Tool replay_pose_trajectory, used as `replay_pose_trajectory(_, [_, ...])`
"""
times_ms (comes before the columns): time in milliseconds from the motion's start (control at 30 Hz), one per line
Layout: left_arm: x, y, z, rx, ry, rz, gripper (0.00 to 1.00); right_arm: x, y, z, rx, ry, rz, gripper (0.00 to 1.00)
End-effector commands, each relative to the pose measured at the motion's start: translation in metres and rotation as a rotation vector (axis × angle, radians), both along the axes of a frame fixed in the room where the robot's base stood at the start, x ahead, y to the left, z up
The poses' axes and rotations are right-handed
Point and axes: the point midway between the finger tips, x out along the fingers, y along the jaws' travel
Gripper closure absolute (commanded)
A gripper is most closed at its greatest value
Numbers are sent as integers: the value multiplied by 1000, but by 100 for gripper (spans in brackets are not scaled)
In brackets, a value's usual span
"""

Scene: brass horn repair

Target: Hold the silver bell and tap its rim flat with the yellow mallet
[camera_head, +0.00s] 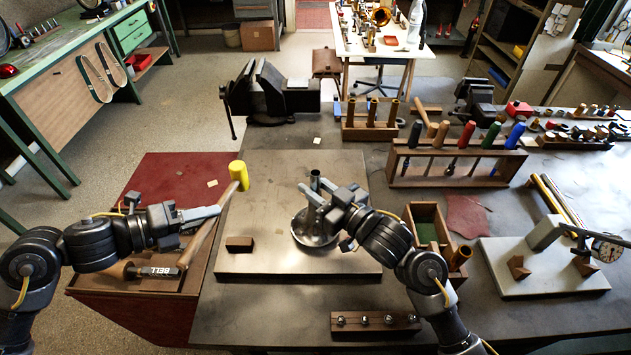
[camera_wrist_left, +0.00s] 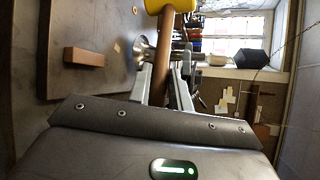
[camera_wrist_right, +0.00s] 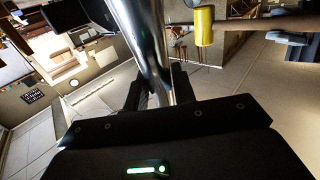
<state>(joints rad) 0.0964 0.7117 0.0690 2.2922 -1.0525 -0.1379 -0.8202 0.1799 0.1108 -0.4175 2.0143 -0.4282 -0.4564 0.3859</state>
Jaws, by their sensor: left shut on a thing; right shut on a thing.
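The silver bell (camera_head: 312,232) is over the steel plate (camera_head: 345,262), its wide flared end down and its narrow tube up. My right gripper (camera_head: 318,197) is shut on the bell's tube; the shiny tube (camera_wrist_right: 147,45) fills the middle of the right wrist view. I cannot tell whether the rim touches the plate. My left gripper (camera_head: 207,214) is shut on the wooden handle of the yellow mallet (camera_head: 238,175). The mallet's head is raised to the left of the bell, apart from it. The head also shows in the left wrist view (camera_wrist_left: 172,4) and right wrist view (camera_wrist_right: 203,26).
A small brown block (camera_head: 239,244) lies on the plate's left part. A bench vise (camera_head: 270,92) stands behind. A handle rack (camera_head: 455,165) and a green-lined wooden box (camera_head: 428,228) are to the right. A rack of steel balls (camera_head: 376,322) lies in front.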

Motion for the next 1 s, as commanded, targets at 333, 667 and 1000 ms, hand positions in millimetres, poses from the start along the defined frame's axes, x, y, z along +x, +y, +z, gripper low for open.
replay_pose_trajectory(333, [0, 0, 1, -1, -2, 0, 100, 0, 0, -17, 0, 0, 1, 100])
replay_pose_trajectory(667, [0, 0, 1, -1, -2, 0, 100, 0, 0, -20, 0, -3, 0, 100])
replay_pose_trajectory(1000, [0, 0, 1, -1, -2, 0, 100, 0, 0, -21, 1, -2, 0, 100])
